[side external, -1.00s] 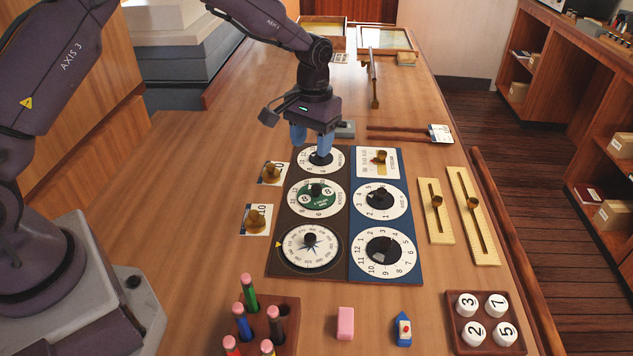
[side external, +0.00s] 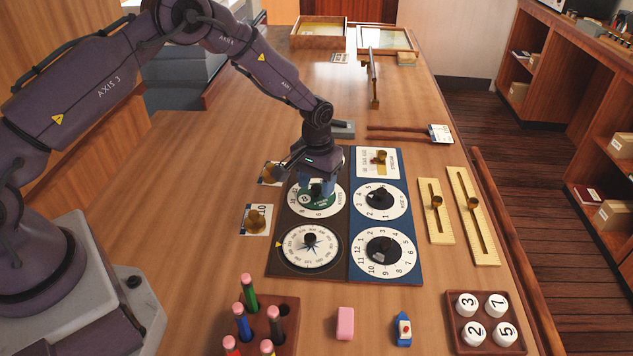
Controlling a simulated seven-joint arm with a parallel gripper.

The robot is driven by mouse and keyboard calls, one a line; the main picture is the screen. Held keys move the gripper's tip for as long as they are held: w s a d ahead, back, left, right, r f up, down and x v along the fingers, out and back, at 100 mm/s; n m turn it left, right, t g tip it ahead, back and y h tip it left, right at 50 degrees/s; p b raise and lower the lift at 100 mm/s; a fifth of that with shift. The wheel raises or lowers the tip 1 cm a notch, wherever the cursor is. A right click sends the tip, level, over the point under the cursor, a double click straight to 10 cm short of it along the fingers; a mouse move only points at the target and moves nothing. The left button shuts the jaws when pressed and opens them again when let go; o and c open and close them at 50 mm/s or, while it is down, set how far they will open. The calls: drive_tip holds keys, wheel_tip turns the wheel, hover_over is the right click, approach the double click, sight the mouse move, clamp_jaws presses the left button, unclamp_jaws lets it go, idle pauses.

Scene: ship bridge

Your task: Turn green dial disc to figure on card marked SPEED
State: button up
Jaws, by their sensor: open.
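The green dial disc (side external: 319,205) sits inside a white numbered ring in the middle of the dark left-hand board and has a dark knob. My gripper (side external: 317,187) is over it, blue fingers open on either side of the knob; I cannot tell whether they touch it. My gripper hides the disc's upper part and the dial behind. A white card (side external: 262,229) left of the board shows what looks like 10, with a brass weight (side external: 255,219) on it. I cannot read SPEED on any card.
A compass dial (side external: 311,248) lies in front of the green disc. A blue board (side external: 415,268) with two dials adjoins on the right, beside wooden sliders (side external: 437,212). A pencil block (side external: 290,312) stands in front. Bare desk lies left of the cards.

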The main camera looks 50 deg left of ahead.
drive_tip(key=shift+f, duration=0.1)
drive_tip(key=c, duration=0.9)
drive_tip(key=shift+c, duration=0.2)
drive_tip(key=shift+m, duration=0.3)
drive_tip(key=m, duration=0.3)
drive_tip(key=shift+m, duration=2.1)
drive_tip(key=o, duration=0.9)
